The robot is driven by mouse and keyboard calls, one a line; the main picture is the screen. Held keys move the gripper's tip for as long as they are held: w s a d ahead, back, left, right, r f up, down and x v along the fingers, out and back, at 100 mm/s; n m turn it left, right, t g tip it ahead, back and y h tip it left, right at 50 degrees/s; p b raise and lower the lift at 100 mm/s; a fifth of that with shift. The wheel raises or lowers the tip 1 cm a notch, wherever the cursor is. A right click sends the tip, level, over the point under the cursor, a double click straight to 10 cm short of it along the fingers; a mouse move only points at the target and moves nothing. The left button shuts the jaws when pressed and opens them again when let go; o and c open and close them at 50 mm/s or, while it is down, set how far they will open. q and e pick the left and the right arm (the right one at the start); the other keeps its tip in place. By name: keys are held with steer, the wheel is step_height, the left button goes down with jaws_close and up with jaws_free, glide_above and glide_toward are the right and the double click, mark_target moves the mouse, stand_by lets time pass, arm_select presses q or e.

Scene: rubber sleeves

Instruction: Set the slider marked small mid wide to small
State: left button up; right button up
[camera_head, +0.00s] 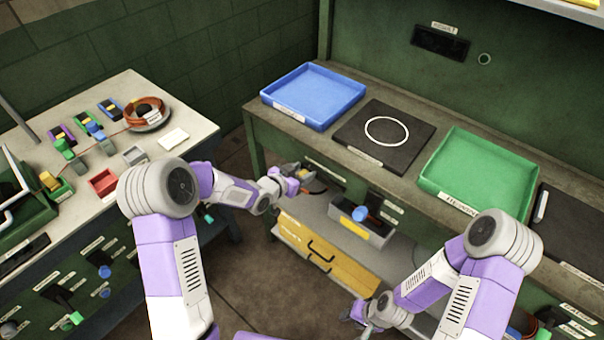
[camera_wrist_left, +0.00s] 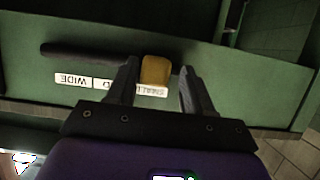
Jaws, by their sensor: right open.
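The slider's yellow-brown knob (camera_wrist_left: 155,72) stands in a dark slot (camera_wrist_left: 85,52) on a green panel, seen upside down in the left wrist view. The knob is beside the SMALL label (camera_wrist_left: 151,91), at the slot's end away from the WIDE label (camera_wrist_left: 74,79). The middle label is partly hidden by a finger. My left gripper (camera_wrist_left: 160,85) is open, one finger on each side of the knob, with a gap on both sides. My right gripper (camera_head: 364,318) is open and low, away from the slider.
Above the slider, the bench top carries a blue tray (camera_head: 314,92), a black mat with a white ring (camera_head: 385,133) and a green tray (camera_head: 480,175). A cluttered table (camera_head: 190,125) stands left.

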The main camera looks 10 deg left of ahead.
arm_select(q)
steer(key=shift+s, duration=0.1)
steer(key=p+v, duration=0.1)
steer(key=v, duration=0.6)
steer(key=shift+s+a, duration=0.15)
stand_by(0.7)
